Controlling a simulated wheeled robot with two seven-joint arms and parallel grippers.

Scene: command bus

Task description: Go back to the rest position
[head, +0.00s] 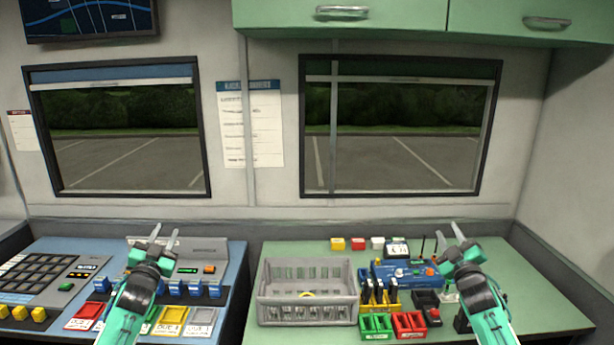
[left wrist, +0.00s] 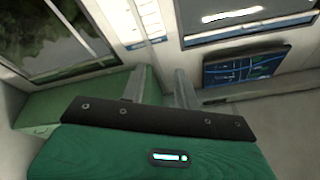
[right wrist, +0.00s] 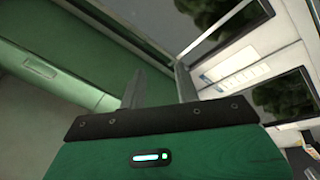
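My left gripper (head: 164,234) is raised in front of the blue desk (head: 232,290), fingers pointing up and apart, with nothing between them. In the left wrist view its two fingers (left wrist: 158,78) stand apart with only the wall and windows beyond. My right gripper (head: 448,238) is raised in front of the green desk (head: 290,243), fingers up and apart. In the right wrist view its fingers (right wrist: 160,78) are also apart and empty. The arms hide parts of both desks.
A grey crate (head: 308,262) stands on the green desk, left of a blue device (head: 398,273). Green (head: 377,325) and red (head: 409,324) trays lie near the front. A keypad panel (head: 42,268) and several coloured trays are on the blue desk. Green cabinets (head: 400,14) hang above.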

